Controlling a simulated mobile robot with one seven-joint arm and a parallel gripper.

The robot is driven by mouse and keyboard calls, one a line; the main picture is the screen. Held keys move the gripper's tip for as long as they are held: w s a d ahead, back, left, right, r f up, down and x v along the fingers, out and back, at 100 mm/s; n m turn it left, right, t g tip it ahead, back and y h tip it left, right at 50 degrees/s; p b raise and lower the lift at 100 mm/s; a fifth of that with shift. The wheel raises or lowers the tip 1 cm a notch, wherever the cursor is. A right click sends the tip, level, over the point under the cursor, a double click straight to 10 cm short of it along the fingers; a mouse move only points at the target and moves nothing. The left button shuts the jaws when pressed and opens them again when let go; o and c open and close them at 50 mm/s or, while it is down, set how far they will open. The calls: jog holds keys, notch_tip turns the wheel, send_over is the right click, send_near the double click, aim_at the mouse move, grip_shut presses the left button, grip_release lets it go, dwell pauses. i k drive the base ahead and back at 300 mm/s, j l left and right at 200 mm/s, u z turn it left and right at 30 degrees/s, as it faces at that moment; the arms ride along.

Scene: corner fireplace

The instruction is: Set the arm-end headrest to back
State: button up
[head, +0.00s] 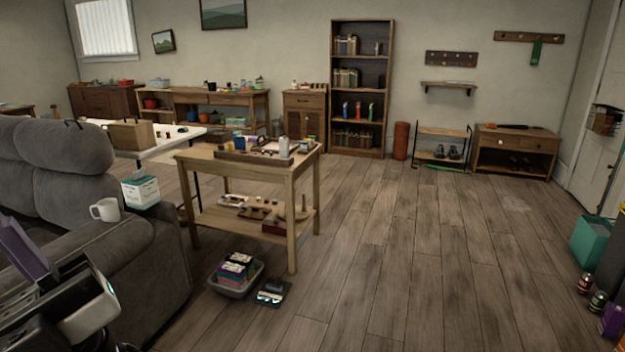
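A grey padded sofa (60,190) fills the left side of the head view. Its arm-end headrest (80,146) is the plump cushion at the right end of the backrest, above the back cushion. It stands up, but its exact tilt is hard to tell from here. Another headrest (14,138) is beside it, cut by the left edge. The sofa's armrest (85,250) is nearer to me. Dark and pale parts of my arm show at the lower left. I cannot make out gripper fingers there, and nothing of mine touches the headrest.
A white mug (105,209) and a tissue box (141,191) stand on the armrest. A wooden work table (250,165) is right of the sofa, with a grey bin (236,283) on the floor before it. A wooden box (131,134) sits behind the sofa. The middle floor is clear.

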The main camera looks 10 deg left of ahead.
aim_at(65, 146)
jog(key=i+u, duration=0.8)
jog(key=i, duration=0.2)
jog(key=i+j+u, duration=0.2)
jog(key=i, duration=0.3)
jog(key=i+j+u, duration=0.2)
jog(key=i, duration=0.3)
jog(key=i+j, duration=0.5)
jog(key=j, duration=0.2)
jog(key=i+j+z, duration=0.1)
jog(key=i+j, duration=0.2)
jog(key=j, duration=0.1)
